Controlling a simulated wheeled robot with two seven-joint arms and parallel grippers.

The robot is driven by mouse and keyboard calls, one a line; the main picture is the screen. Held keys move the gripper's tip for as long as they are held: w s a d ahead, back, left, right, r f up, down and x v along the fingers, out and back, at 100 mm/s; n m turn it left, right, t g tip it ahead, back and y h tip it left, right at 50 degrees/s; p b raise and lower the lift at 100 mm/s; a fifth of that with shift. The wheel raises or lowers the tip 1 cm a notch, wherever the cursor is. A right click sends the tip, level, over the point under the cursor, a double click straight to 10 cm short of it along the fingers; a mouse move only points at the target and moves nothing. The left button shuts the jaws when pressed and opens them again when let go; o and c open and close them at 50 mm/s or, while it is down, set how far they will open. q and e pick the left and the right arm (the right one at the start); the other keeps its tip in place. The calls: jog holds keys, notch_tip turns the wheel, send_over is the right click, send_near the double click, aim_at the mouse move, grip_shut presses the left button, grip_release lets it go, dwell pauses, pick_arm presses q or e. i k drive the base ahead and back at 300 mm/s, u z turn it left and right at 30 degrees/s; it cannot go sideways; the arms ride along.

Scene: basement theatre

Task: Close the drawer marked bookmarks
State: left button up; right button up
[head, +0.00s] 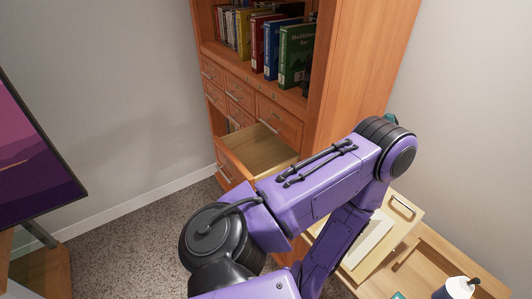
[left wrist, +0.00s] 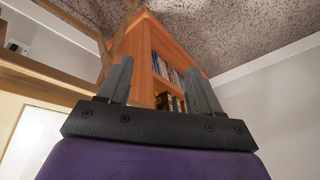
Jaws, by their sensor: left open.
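An open wooden drawer (head: 262,150) sticks out from the lower part of the wooden bookcase (head: 360,75). Its inside looks empty where it shows, and its front faces lower left. My arm covers its near right side. I cannot read any label on it. Closed drawers (head: 213,75) with metal handles sit above and beside it. The bookcase also shows in the left wrist view (left wrist: 177,50). My left gripper (left wrist: 159,70) is open and empty, with the bookcase some way beyond its fingers. No fingers show in the head view. My right gripper is out of view.
Books (head: 297,55) stand on the shelf above the drawers. A picture (head: 35,150) stands at left. Carpet (head: 140,250) before the drawer is clear.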

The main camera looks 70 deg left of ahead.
aim_at(254, 154)
jog(key=u, duration=0.05)
jog(key=k, duration=0.15)
jog(key=u, duration=2.05)
jog(key=i, duration=0.3)
jog(key=u, duration=0.45)
